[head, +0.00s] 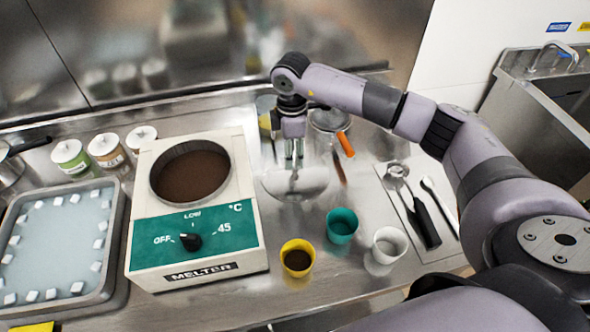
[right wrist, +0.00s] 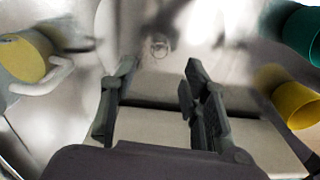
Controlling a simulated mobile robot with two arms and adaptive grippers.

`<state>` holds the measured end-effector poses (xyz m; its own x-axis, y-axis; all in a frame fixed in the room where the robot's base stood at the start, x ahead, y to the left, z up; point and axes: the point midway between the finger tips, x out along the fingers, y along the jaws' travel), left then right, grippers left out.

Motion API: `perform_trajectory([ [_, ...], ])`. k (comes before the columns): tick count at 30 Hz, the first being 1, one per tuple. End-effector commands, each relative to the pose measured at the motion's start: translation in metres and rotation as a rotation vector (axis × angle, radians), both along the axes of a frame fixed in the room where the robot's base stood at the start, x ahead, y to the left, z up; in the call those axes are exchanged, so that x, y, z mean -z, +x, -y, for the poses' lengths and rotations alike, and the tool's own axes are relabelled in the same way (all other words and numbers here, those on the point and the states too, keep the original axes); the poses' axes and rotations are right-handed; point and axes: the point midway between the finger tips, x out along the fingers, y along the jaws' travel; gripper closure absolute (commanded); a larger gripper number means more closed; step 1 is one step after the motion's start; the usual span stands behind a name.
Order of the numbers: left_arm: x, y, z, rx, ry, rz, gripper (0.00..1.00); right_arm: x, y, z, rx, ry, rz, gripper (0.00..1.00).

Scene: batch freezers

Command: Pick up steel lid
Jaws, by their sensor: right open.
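The steel lid (head: 308,187) is a shiny round disc lying on the steel counter, right of the melter. It also shows in the right wrist view (right wrist: 180,70), with a small round knob (right wrist: 160,45) at its middle. My right gripper (head: 294,153) points down over the lid, its fingers close above the knob. In the right wrist view my right gripper (right wrist: 158,75) is open, with nothing between its fingers, and the knob shows just beyond the fingertips. I cannot tell the exact height of the gap. My left gripper is not in view.
The melter (head: 160,262) stands close on the left. A yellow cup (head: 298,262), a teal cup (head: 342,228) and a white cup (head: 386,245) stand in front of the lid. A tray with a ladle and a spatula (head: 428,225) lies right. Jars (head: 106,150) stand far left.

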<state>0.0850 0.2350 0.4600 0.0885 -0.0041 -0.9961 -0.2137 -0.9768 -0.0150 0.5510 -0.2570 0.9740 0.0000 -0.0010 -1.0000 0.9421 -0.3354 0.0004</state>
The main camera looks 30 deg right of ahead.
Motion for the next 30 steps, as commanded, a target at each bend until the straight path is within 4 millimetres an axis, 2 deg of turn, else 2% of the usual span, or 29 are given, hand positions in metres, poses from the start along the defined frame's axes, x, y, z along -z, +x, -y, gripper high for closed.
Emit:
perform_trajectory([
  [4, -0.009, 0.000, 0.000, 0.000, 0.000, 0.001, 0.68, 0.010, -0.001, 0.002, 0.001, 0.000, -0.003, 0.58],
  [8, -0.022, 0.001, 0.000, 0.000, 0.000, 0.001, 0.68, 0.029, -0.001, 0.008, 0.001, -0.001, -0.004, 0.58],
  [12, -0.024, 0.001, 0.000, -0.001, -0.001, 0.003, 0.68, 0.048, 0.000, 0.006, 0.000, 0.001, -0.003, 0.58],
  [20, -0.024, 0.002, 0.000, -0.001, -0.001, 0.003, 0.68, 0.054, 0.000, 0.007, -0.001, 0.000, -0.001, 0.58],
  [30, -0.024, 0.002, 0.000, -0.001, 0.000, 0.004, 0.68, 0.053, 0.000, 0.007, -0.001, 0.001, 0.000, 0.78],
])
